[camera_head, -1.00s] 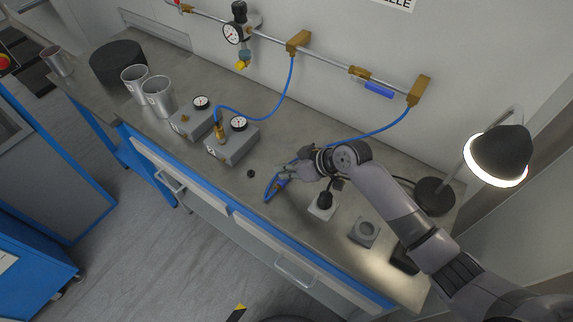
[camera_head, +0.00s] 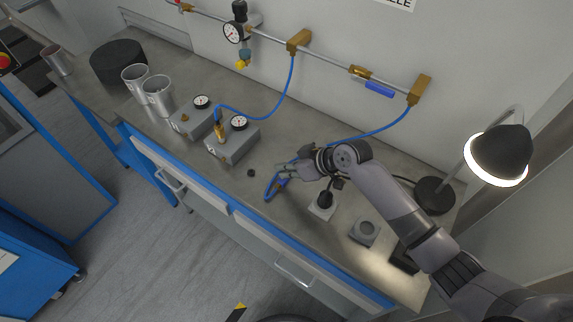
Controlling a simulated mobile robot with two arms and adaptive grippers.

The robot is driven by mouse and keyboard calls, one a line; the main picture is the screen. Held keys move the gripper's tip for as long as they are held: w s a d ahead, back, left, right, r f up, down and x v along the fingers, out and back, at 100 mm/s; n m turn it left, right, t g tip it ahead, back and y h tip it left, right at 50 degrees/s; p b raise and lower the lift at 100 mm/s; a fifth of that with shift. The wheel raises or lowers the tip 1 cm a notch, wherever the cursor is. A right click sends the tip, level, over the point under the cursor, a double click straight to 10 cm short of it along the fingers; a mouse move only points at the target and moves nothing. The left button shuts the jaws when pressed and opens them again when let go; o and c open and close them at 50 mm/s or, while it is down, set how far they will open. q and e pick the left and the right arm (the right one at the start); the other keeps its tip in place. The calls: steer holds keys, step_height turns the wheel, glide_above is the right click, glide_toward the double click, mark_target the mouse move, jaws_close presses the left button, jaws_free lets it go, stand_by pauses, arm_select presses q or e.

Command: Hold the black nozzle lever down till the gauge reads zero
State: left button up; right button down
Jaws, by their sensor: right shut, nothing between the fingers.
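A blue nozzle (camera_head: 271,189) lies on the grey bench at the end of a blue hose (camera_head: 365,135). Its black lever is too small to make out. My right gripper (camera_head: 281,173) is shut and empty, just above and beside the nozzle; I cannot tell whether it touches it. Small round gauges sit on two grey boxes, one on the left box (camera_head: 201,102) and one on the right box (camera_head: 239,122). A larger gauge (camera_head: 234,32) hangs on the wall regulator. Their readings are too small to tell. My left gripper is out of view.
A black knob on a pale block (camera_head: 322,210) and a grey block (camera_head: 365,232) stand near my right arm. A lit lamp (camera_head: 498,153) is at the right. Metal cups (camera_head: 158,97) and a black round block (camera_head: 117,62) stand at the left. A small black cap (camera_head: 251,173) lies left of the nozzle.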

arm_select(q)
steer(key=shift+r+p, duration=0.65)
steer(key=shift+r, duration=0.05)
arm_select(e)
steer(key=shift+r, duration=0.75)
